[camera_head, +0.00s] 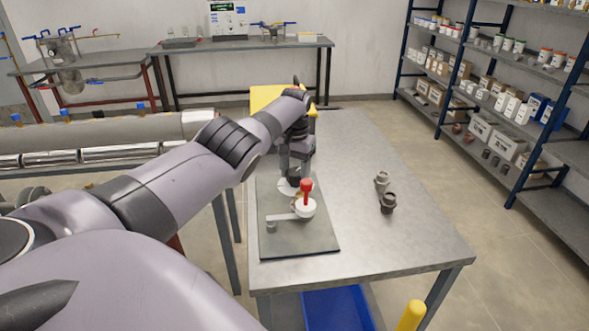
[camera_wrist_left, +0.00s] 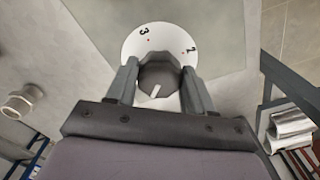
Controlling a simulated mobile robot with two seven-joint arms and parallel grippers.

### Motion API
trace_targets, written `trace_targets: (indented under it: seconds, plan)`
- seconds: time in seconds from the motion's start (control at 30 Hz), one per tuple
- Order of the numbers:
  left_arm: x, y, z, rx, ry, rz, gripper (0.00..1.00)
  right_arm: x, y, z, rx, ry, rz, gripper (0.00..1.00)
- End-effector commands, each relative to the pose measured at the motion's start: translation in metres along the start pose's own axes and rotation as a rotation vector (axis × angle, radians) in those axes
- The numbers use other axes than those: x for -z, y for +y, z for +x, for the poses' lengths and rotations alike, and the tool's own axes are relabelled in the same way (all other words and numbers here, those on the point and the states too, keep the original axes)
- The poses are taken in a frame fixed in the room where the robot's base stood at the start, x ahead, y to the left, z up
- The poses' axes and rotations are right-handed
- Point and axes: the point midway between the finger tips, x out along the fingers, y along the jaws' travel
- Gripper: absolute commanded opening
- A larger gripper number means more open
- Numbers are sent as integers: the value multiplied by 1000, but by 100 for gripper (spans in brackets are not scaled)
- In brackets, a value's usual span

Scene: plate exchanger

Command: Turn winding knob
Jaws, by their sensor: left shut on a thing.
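The winding knob (camera_wrist_left: 160,80) is dark grey with a short white mark. It sits on a white round dial (camera_wrist_left: 165,38) with the numbers 3 and 2 and small red dots. My left gripper (camera_wrist_left: 157,74) has one finger on each side of the knob and is shut on it. In the head view, my left gripper (camera_head: 295,172) is over the dial (camera_head: 288,188) at the far part of a grey plate (camera_head: 300,242), and it hides the knob there. My right gripper is not in view.
A red-handled lever on a white round base (camera_head: 306,208) stands on the plate, nearer than the dial. A blue bin (camera_head: 338,310) is below.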

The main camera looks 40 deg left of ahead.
Motion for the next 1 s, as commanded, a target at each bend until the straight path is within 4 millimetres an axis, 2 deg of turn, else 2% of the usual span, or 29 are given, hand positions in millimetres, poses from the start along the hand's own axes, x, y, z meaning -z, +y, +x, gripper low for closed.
trace_targets:
  seconds: [1.0]
  plan:
    - [3, 3, -1, -2, 3, -964, 22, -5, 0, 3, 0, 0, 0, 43]
